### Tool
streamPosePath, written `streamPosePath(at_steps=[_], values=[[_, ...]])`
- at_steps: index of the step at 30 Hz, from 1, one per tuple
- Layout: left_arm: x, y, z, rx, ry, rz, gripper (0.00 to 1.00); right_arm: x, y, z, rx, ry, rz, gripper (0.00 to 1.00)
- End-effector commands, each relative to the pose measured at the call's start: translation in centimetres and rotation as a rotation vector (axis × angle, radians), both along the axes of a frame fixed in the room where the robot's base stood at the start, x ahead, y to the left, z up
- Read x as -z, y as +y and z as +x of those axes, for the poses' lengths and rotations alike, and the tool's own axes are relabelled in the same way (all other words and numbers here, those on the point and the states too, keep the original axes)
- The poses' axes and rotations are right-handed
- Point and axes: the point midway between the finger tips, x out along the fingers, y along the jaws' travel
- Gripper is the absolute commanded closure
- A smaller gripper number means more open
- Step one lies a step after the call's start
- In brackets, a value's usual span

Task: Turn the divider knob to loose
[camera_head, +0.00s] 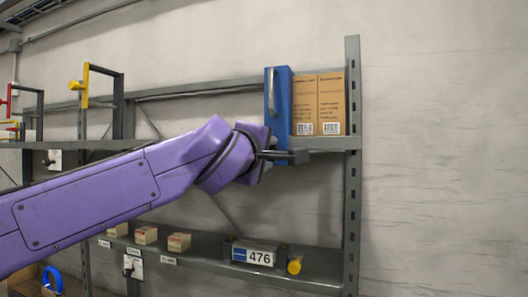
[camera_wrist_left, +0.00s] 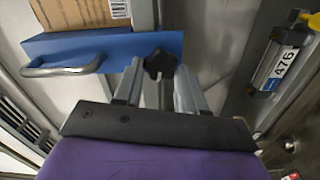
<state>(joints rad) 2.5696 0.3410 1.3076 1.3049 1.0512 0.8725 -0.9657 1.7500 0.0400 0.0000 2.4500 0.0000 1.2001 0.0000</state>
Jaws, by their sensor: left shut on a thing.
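The blue divider (camera_head: 283,95) stands upright on the upper shelf (camera_head: 325,143), left of the brown boxes, with a metal handle on its face. In the left wrist view the divider (camera_wrist_left: 110,46) runs across the upper left. The black lobed divider knob (camera_wrist_left: 160,63) sits at its lower edge. My left gripper (camera_wrist_left: 160,78) is shut on the knob, one finger on each side. In the head view my left gripper (camera_head: 290,156) is at the shelf's front edge below the divider, and the knob is hidden there. My right gripper is not in view.
Two brown boxes (camera_head: 318,103) stand between the divider and the shelf's right upright (camera_head: 352,190). A dark bin labelled 476 (camera_head: 258,254) and a yellow part (camera_head: 294,265) are on the lower shelf. Yellow and black frames (camera_head: 103,100) stand further left.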

Motion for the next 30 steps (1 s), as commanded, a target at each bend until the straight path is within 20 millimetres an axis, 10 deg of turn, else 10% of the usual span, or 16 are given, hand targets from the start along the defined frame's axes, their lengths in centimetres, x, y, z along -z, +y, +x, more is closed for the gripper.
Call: streamPosePath(at_steps=[30], values=[[0.2, 0.0, -0.1, 0.005, 0.291, -0.918, 0.9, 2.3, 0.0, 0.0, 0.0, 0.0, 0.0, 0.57]])
